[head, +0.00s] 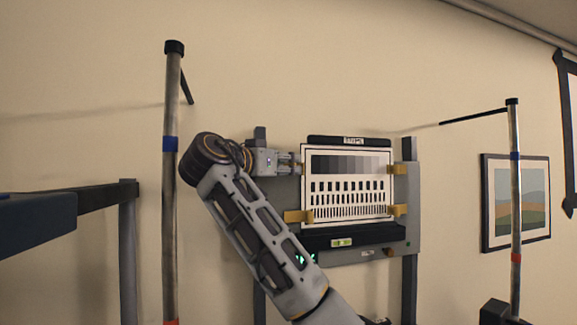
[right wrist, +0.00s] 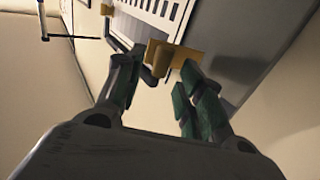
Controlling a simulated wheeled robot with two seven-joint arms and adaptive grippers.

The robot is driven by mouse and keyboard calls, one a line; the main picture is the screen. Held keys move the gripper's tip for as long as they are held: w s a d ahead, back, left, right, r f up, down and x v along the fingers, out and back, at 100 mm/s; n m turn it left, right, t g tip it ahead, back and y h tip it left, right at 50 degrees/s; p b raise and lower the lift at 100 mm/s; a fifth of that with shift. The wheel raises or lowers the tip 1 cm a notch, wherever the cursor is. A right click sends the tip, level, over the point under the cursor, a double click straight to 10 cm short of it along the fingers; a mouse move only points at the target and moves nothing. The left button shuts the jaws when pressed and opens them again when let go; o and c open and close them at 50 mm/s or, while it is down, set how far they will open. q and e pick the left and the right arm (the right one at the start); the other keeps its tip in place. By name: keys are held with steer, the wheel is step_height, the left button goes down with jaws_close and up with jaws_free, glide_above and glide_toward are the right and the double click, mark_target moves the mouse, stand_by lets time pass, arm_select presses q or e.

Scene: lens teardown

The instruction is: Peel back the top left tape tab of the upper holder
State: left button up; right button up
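The upper holder carries a white test chart (head: 348,188) with grey steps and black bars on a grey upright board (head: 412,232). Yellow tape tabs sit at its lower left (head: 297,216), upper right (head: 391,169) and lower right (head: 397,210). My right gripper (head: 296,163) is at the chart's top left corner and mostly covers the tab there. In the right wrist view, my right gripper's (right wrist: 171,77) two fingers stand on either side of a yellow tab (right wrist: 162,57). Whether they pinch it is unclear. My left gripper is not in view.
A black bar (head: 345,238) with a yellow-green level (head: 341,243) lies below the chart. Metal poles stand at the left (head: 171,200) and right (head: 515,200). A framed picture (head: 516,202) hangs on the wall at the right.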

steer(key=v, duration=1)
steer(key=shift+a, duration=0.1)
stand_by(0.3)
